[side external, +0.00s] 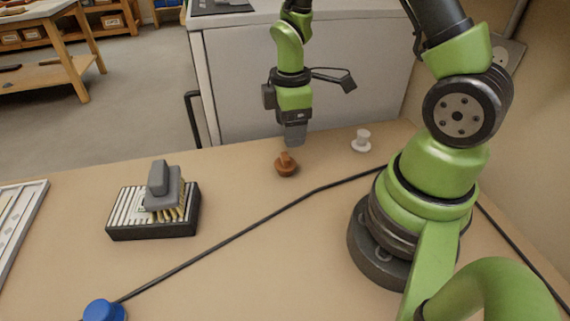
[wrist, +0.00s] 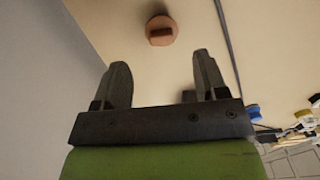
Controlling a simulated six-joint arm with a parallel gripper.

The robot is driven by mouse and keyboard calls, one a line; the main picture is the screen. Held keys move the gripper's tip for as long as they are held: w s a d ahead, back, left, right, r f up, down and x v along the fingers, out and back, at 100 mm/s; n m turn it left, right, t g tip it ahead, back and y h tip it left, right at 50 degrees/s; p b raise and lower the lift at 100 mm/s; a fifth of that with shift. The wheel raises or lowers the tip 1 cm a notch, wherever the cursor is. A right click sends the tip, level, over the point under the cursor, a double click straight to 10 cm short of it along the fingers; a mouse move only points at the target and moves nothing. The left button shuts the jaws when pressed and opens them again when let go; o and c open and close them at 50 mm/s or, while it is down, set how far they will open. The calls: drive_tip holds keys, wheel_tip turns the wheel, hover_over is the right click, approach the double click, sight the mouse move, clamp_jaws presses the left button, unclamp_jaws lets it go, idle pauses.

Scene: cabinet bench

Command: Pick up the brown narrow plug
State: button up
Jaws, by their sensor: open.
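The brown narrow plug (side external: 286,165) stands on the bench top near its far edge in the side view. It has a round base and a narrow raised grip. The wrist view shows the plug (wrist: 161,31) from above, beyond the fingertips and between their lines. My gripper (side external: 295,140) is above and close to the plug in the side view, pointing down. In the wrist view my gripper (wrist: 163,75) has its two fingers apart with nothing between them.
A white knob-like piece (side external: 362,141) stands right of the plug. A brush (side external: 165,185) rests on a dark ribbed block (side external: 150,228) at left. A black cable (side external: 235,238) crosses the bench to a blue round thing (side external: 104,310). A grey cabinet (side external: 240,75) stands behind.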

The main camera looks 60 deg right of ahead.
sight(288, 158)
drive_tip(key=shift+w+a+f, duration=0.1)
drive_tip(key=shift+a+f, duration=0.05)
drive_tip(key=shift+f, duration=4.05)
drive_tip(key=c, duration=0.8)
